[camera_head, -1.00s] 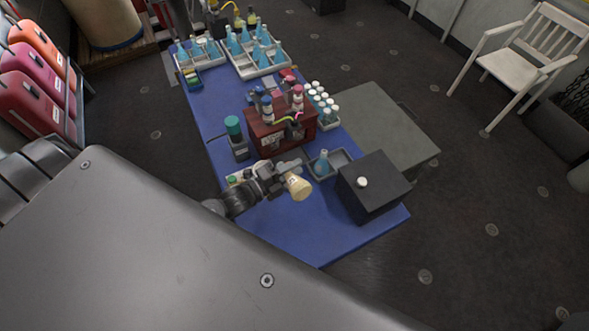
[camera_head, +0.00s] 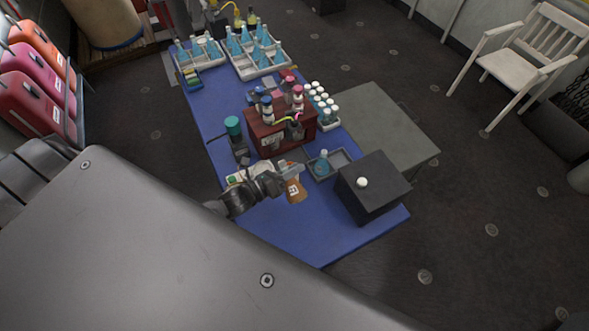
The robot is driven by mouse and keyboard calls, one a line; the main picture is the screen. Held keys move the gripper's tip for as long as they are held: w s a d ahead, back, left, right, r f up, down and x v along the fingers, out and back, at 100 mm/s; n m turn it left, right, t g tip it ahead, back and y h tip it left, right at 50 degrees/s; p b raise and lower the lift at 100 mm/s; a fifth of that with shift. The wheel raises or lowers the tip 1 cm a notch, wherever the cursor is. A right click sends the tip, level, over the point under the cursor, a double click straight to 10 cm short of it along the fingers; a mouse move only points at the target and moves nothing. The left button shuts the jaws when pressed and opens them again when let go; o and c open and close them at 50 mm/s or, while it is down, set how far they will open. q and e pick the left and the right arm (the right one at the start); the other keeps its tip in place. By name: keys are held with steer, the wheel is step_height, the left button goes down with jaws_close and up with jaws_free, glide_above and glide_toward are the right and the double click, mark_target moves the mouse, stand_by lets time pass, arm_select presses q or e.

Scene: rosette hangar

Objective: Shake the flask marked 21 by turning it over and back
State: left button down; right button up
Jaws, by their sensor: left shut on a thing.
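An orange-brown flask (camera_head: 295,191) with a pale label is in my left gripper (camera_head: 286,174), held above the front part of the blue table. Its wide end points down in the picture and the neck side is at the jaws. The mark on the label is too small to read surely. The jaws are shut on the flask, and they hide part of it. My right gripper is not in view.
A blue flask (camera_head: 322,164) stands in a grey tray (camera_head: 342,158), beside a black box (camera_head: 374,189) with a white knob. A dark red rack (camera_head: 268,138) stands behind. The front of the blue table (camera_head: 310,235) is clear.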

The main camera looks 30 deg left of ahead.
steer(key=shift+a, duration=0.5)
arm_select(q)
steer(key=m, duration=0.9)
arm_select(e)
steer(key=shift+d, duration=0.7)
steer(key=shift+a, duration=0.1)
